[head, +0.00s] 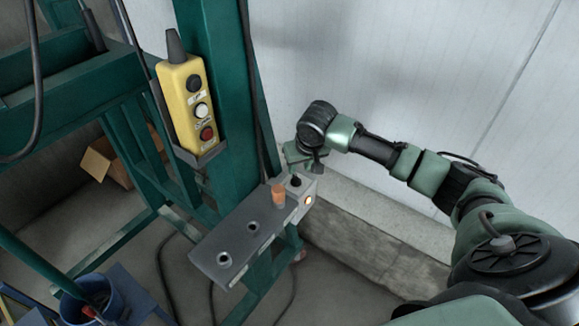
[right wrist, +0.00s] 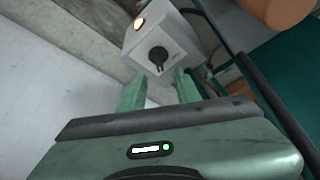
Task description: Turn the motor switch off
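In the right wrist view the knob (right wrist: 157,57) sits on a light grey face, beside a glowing orange lamp (right wrist: 139,22). The lamp (head: 308,200) also glows in the head view. My right gripper (head: 303,158) is just behind the knob in the head view. In the right wrist view its two green fingers (right wrist: 160,88) are apart with nothing between them, pointing toward the knob. They appear not to touch it. My left gripper is out of view.
An orange cylinder (head: 278,194) stands on the box beside the knob. A yellow pendant (head: 188,105) with several buttons hangs on the green frame (head: 215,60). A cable runs down near the box. A blue bucket (head: 95,300) is at lower left. A pale wall (head: 400,70) stands behind my right arm.

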